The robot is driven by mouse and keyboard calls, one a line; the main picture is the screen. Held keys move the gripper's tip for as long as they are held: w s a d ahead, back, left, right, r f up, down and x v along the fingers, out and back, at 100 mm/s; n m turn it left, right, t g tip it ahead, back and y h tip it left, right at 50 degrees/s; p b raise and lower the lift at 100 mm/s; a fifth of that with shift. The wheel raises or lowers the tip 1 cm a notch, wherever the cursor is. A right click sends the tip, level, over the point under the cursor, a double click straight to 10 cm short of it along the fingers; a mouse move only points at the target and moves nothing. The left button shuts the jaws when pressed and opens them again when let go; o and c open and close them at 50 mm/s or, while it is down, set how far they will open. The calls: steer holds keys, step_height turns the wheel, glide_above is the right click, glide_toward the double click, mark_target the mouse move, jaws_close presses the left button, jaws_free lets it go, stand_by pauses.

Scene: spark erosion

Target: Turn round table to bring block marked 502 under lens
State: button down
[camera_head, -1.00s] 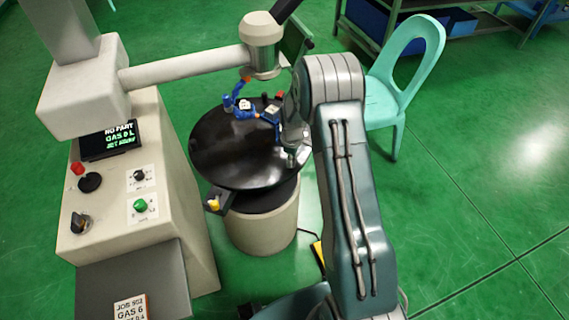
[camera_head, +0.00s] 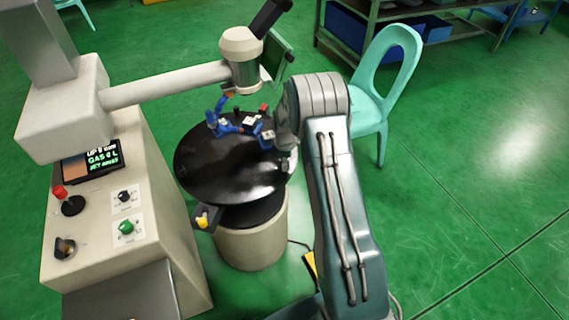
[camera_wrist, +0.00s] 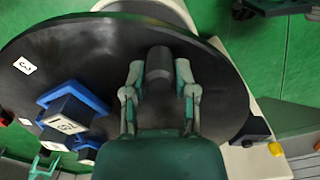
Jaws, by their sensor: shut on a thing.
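The black round table (camera_head: 215,170) stands on a pale drum beneath the lens head (camera_head: 241,60). Blue holders with pale-topped blocks sit on its far side, one block (camera_head: 250,121) right of and below the lens in the picture. In the wrist view, my gripper (camera_wrist: 159,78) is shut on a dark upright peg (camera_wrist: 159,66) on the table (camera_wrist: 225,85). A dark block with a white marked face (camera_wrist: 66,124) sits in a blue holder to its left. I cannot read any mark as 502.
A console with a lit screen (camera_head: 92,160), knobs and a red-topped lever stands at left. A yellow-tipped pointer (camera_head: 203,217) sits at the table's near edge. A turquoise chair (camera_head: 372,95) and a shelf stand behind my arm. Green floor is open at right.

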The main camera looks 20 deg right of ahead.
steer(key=shift+s+f, duration=0.1)
steer(key=shift+f, duration=0.05)
steer(key=shift+c, duration=2)
jaws_free()
step_height(320, 180, up, 12)
